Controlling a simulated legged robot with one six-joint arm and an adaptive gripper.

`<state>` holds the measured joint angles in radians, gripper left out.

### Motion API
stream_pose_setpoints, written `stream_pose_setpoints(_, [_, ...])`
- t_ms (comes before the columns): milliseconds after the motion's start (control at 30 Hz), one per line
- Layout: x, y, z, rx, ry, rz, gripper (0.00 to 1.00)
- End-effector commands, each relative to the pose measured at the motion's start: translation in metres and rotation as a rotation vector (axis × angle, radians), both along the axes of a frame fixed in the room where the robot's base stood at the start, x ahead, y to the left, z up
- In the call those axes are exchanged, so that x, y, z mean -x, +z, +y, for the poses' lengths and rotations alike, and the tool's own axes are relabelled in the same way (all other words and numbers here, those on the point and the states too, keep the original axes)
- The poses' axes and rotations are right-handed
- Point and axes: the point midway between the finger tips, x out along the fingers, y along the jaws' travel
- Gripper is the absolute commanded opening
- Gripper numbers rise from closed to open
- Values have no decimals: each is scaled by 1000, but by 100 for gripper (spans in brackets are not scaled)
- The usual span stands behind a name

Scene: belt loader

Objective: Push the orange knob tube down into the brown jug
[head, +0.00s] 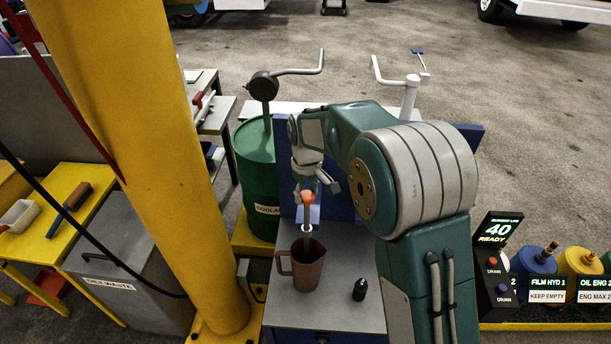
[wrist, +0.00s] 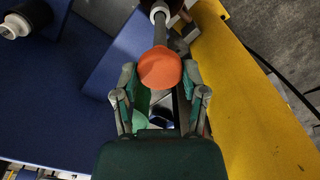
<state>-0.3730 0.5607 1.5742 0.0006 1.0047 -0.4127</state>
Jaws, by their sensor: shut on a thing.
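The orange knob (head: 308,197) tops a thin grey tube (head: 306,214) with a white ring partway down. The brown jug (head: 309,273) stands upright on a grey bench top, its handle to the left. The tube hangs about upright over the jug, and its lower part shows inside the jug's mouth; its tip is hidden. My gripper (head: 307,184) is above the jug, shut on the knob. In the wrist view the knob (wrist: 160,68) sits between the two fingers of my gripper (wrist: 161,78), with the tube leading away from it.
A small black bottle (head: 360,289) stands right of the jug. A green drum (head: 255,170) with a crank pump is behind left. A thick yellow post (head: 150,140) rises at the left. A blue panel (head: 340,190) stands behind the jug. A control box (head: 495,262) is at the right.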

Motion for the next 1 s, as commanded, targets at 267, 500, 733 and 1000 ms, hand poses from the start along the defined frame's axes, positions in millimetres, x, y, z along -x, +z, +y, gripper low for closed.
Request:
stream_pose_setpoints(267, [2,-65,-1,3,0,6,0])
stream_pose_setpoints(500, [2,-88,0,1,0,3,0])
stream_pose_setpoints(733, [1,-91,0,1,0,2,0])
stream_pose_setpoints(1000, [1,-91,0,1,0,2,90])
